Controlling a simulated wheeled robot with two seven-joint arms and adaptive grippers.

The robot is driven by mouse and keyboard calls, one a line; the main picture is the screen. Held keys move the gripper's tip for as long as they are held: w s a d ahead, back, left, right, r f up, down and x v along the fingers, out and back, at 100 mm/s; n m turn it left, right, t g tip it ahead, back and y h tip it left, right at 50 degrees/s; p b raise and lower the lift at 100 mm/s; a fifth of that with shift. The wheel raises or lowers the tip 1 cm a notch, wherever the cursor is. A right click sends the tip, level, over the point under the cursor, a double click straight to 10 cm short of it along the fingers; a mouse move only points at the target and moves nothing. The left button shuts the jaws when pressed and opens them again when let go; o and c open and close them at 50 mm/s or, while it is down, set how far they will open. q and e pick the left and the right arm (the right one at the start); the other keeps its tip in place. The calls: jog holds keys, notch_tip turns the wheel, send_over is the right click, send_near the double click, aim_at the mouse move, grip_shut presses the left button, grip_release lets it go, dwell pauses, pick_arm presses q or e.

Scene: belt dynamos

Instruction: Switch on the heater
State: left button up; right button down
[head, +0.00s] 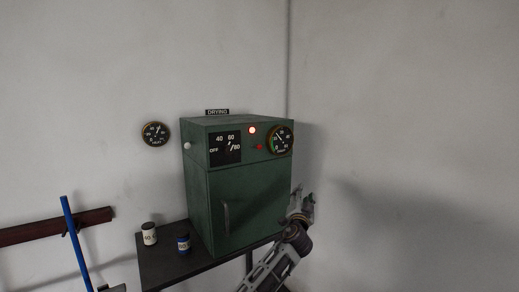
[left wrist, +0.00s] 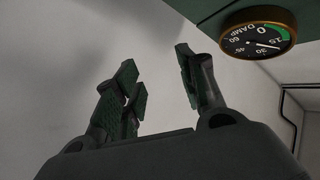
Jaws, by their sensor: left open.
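The heater appears to be the green drying cabinet (head: 250,200) on a dark table, with a DRYING label on top. Its black selector panel (head: 225,148) reads OFF, 40, 60 and 80; the pointer looks turned toward the 80 side. A lamp (head: 252,130) glows pale orange, with a small red part (head: 259,147) below it. A white knob (head: 187,146) sticks out of the left side. The door is shut. My left gripper (head: 302,203) is at the cabinet's right edge, below the round gauge. In the left wrist view its fingers (left wrist: 157,72) are apart and empty.
The round DAMP gauge (head: 280,140) is on the cabinet's upper right front; it also shows in the left wrist view (left wrist: 257,42). A wall gauge (head: 155,133) hangs left.

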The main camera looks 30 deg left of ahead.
pick_arm(q)
jog(key=s+a+r+n+y, duration=0.2)
jog(key=s+r+n+y, duration=0.5)
jog(key=r, duration=0.5)
jog(key=n+g+y, duration=0.4)
jog(key=n+g, duration=0.1)
jog(key=n, duration=0.2)
send_near(260, 148)
jog(key=v, duration=0.2)
jog(key=shift+d+f, duration=0.2)
jog(key=shift+f, duration=0.2)
pick_arm(e)
jog(key=shift+d, duration=0.45)
jog(key=shift+a, duration=0.3)
pick_arm(q)
jog(key=p+x, duration=0.2)
jog(key=x, duration=0.4)
jog(key=p+x, duration=0.2)
jog(key=x, duration=0.4)
jog(key=shift+r, duration=0.25)
jog(key=shift+p+x, duration=0.45)
jog(key=shift+x, duration=0.35)
pick_arm(e)
notch_tip(260, 148, up, 5)
jog(key=shift+d, duration=0.15)
